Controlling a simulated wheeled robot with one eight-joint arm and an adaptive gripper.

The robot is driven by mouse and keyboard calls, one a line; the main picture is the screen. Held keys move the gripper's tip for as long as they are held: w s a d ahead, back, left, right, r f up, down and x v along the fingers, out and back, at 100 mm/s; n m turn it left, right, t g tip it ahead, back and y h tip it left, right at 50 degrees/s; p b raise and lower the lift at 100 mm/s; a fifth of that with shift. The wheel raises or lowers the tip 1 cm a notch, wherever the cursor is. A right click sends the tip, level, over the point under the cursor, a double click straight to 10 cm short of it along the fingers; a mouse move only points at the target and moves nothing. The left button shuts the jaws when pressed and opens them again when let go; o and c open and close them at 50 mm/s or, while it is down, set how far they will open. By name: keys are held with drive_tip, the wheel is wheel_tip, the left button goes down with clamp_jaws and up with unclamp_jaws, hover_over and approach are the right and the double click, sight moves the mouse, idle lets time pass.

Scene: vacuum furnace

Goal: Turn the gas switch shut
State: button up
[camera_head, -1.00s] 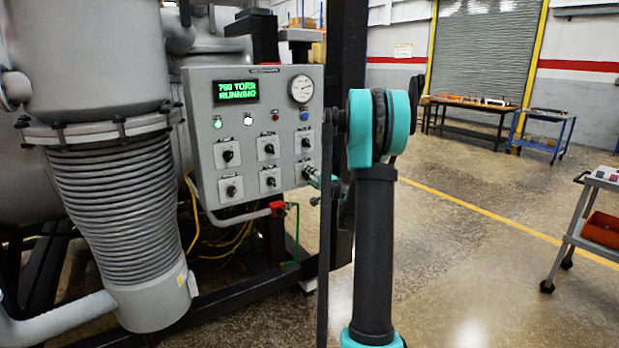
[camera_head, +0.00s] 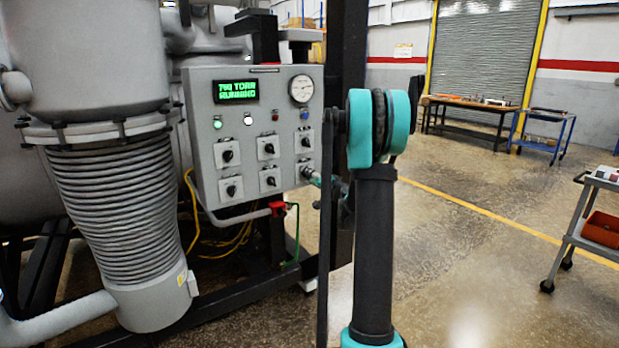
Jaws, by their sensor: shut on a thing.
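The grey control panel (camera_head: 205,165) stands left of centre, with a green display (camera_head: 236,90) reading "760 TORR RUNNING". It carries several black rotary switches on light square plates, in two rows. My gripper (camera_head: 309,174) is at the lower right switch (camera_head: 304,166), at the panel's right edge. It is shut on that switch, as far as the small view shows. The fingertips and the knob are tiny and partly hidden, so the knob's angle and its label cannot be read.
A round gauge (camera_head: 301,88) sits at the panel's upper right. A red valve handle (camera_head: 277,208) is below the panel. A ribbed grey bellows (camera_head: 115,220) stands at left. A cart (camera_head: 592,235) is at far right; the floor between is open.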

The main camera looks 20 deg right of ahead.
drive_tip(key=o, duration=1.2)
drive_tip(key=shift+c, duration=0.2)
drive_tip(key=v, duration=1.2)
drive_tip(key=s+a+f+n+g, duration=0.3)
drive_tip(key=s+a+f+g, duration=0.1)
drive_tip(key=s+a, duration=0.35)
drive_tip(key=s+a+f+n+g, duration=0.2)
drive_tip(key=s+a+f+g, duration=0.3)
drive_tip(key=a, duration=0.4)
drive_tip(key=s+d+f+n+g+h, duration=0.1)
drive_tip(key=s+f, duration=0.4)
drive_tip(key=s, duration=0.6)
drive_tip(key=s+d+f+n+g+h, duration=0.1)
drive_tip(key=s+f+n+g+h, duration=0.1)
drive_tip(key=s, duration=0.9)
wheel_tip(320, 180, down, 3)
drive_tip(key=g+h, duration=0.1)
drive_tip(key=h, duration=0.1)
drive_tip(key=shift+s+d+f+h, duration=0.2)
drive_tip(key=shift+d+h, duration=0.1)
drive_tip(key=shift+d, duration=0.1)
